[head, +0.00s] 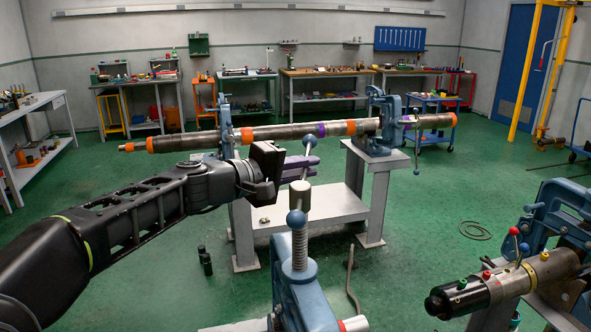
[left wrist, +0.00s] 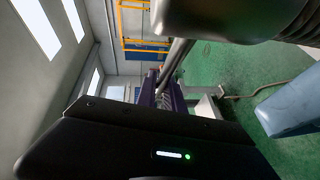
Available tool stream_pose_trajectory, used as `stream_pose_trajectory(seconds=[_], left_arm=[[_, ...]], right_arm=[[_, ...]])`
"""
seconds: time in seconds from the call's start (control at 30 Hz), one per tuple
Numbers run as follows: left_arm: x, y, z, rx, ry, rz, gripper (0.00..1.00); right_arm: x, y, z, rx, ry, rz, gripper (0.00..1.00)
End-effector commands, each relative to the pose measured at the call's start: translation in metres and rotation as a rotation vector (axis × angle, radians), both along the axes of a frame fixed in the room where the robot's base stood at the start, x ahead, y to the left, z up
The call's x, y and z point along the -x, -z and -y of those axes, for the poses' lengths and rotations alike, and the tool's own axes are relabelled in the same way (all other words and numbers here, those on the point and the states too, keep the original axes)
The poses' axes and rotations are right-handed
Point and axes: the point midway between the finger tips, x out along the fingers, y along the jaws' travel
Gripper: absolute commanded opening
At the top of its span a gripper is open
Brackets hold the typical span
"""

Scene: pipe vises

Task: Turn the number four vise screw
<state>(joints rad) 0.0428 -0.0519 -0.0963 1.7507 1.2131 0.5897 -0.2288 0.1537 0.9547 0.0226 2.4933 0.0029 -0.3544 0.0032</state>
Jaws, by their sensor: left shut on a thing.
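The vise nearest me is blue (head: 307,302), with an upright threaded screw (head: 300,250), a grey hub (head: 300,194) and a handle bar with blue ball ends. One ball is low in front and the other is higher behind. No number is legible on it. My left gripper (head: 302,166) has purple fingers shut on the upper part of the handle bar, just below the far ball. In the left wrist view, the grey bar (left wrist: 175,62) runs down from the hub to the purple fingers (left wrist: 164,94). The exact contact is partly hidden. My right gripper is out of view.
A long pipe (head: 280,132) with orange bands rests across blue vises on a grey stand (head: 380,160) behind. At lower right, a black-ended cylinder (head: 465,297) with coloured knobs sits by another blue vise (head: 560,215). Green floor (head: 430,200) is open between them.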

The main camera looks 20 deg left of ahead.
Motion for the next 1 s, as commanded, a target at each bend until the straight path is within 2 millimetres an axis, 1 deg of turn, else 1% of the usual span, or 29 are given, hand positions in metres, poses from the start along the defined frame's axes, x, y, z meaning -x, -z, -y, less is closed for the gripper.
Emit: stream_pose_trajectory(seconds=[0.03,0.2,0.5,0.53,0.77,0.8,1.0], left_arm=[[-0.0007,-0.0028,0.0021,0.000,0.015,0.007,0.00],[-0.0008,-0.0032,0.0054,0.001,0.042,0.005,0.00],[-0.0006,-0.0039,0.0058,0.002,0.043,0.005,0.00],[-0.0006,-0.0039,0.0058,0.003,0.043,0.005,0.13],[-0.0007,-0.0025,0.0054,0.001,0.041,0.002,0.32],[-0.0008,-0.0022,0.0052,0.001,0.041,0.002,0.34],[-0.0008,-0.0013,0.0049,0.000,0.041,0.001,0.34]], right_arm=[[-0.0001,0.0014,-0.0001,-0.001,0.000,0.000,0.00],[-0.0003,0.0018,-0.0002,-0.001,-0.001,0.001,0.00],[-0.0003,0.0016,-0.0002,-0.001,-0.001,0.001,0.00],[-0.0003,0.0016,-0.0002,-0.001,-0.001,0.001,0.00],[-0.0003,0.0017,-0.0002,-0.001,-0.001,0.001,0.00],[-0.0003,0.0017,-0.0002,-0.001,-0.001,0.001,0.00],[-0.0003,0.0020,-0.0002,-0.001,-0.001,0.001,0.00]])
